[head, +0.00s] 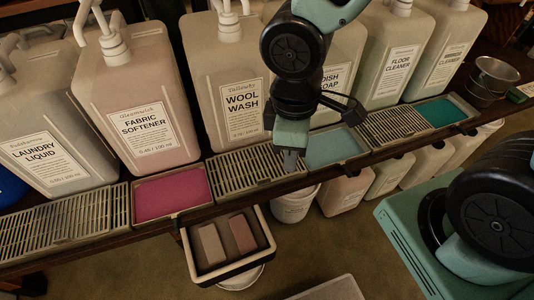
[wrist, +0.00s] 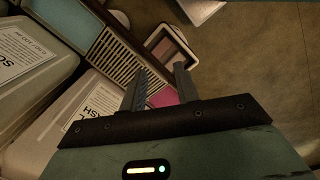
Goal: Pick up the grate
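Slatted grates lie in a row along the front edge of the shelf. The middle grate (head: 240,172) sits between a pink tray and a pale blue tray, in front of the Wool Wash jug. Other grates lie at the left (head: 65,225) and right (head: 393,125). My gripper (head: 289,162) points down at the right end of the middle grate. In the wrist view my gripper (wrist: 160,78) has its two fingers apart with nothing visible between them. A grate (wrist: 118,62) lies just beyond the left finger. Contact cannot be told.
Large jugs, including fabric softener (head: 140,110), stand behind the row. Below are a box with two blocks (head: 262,217) and a white bucket (head: 293,207). Metal cups stand at right.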

